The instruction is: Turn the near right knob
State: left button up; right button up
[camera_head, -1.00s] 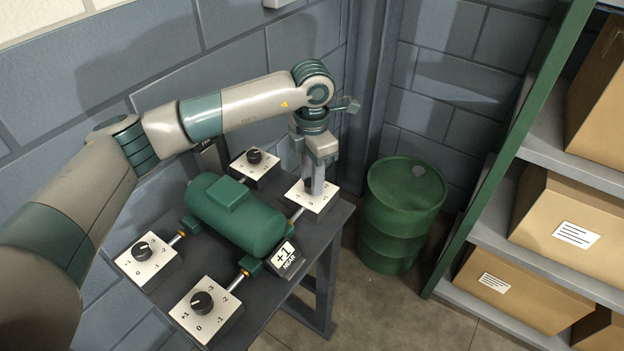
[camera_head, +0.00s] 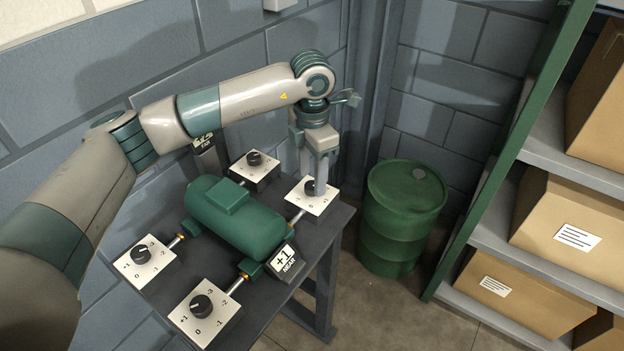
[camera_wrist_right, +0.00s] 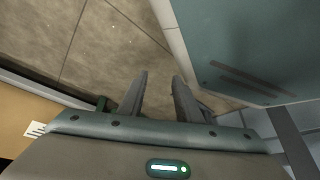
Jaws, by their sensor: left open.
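The near right knob (camera_head: 309,187) is black and stands on a white dial plate (camera_head: 321,205) at the right corner of the table. My left gripper (camera_head: 312,181) points down at it, open, with its fingertips close to the knob and one finger at either side in the picture. The fingers partly hide the knob, so I cannot tell whether they touch it or where its pointer stands. A green casing (camera_head: 243,219) joins this dial box by a short rod. The sign (camera_head: 286,259) at its near end reads "+1 NEAR". My right gripper (camera_wrist_right: 160,90) is open and empty above bare floor.
Other black knobs on white boxes stand at the left (camera_head: 140,252), front (camera_head: 201,304) and back (camera_head: 254,158) of the dark table (camera_head: 285,304). A "FAR" sign (camera_head: 204,142) stands behind. A green barrel (camera_head: 402,215) and shelves with cartons (camera_head: 570,220) are to the right.

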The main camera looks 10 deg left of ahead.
pick_arm(q)
notch_tip(320, 180, up, 10)
jog(key=b, duration=0.2)
notch_tip(320, 180, up, 6)
jog(key=f+b, duration=0.1)
send_over(312, 185)
jog(key=shift+r, duration=0.25)
pick_arm(e)
jog(key=w+a+r+t, duration=0.1)
jog(key=w+a+r, duration=0.1)
jog(key=w, duration=0.5)
jog(key=shift+w+a+r+t, duration=0.3)
jog(key=shift+a+t, duration=0.05)
jog(key=shift+t, duration=0.05)
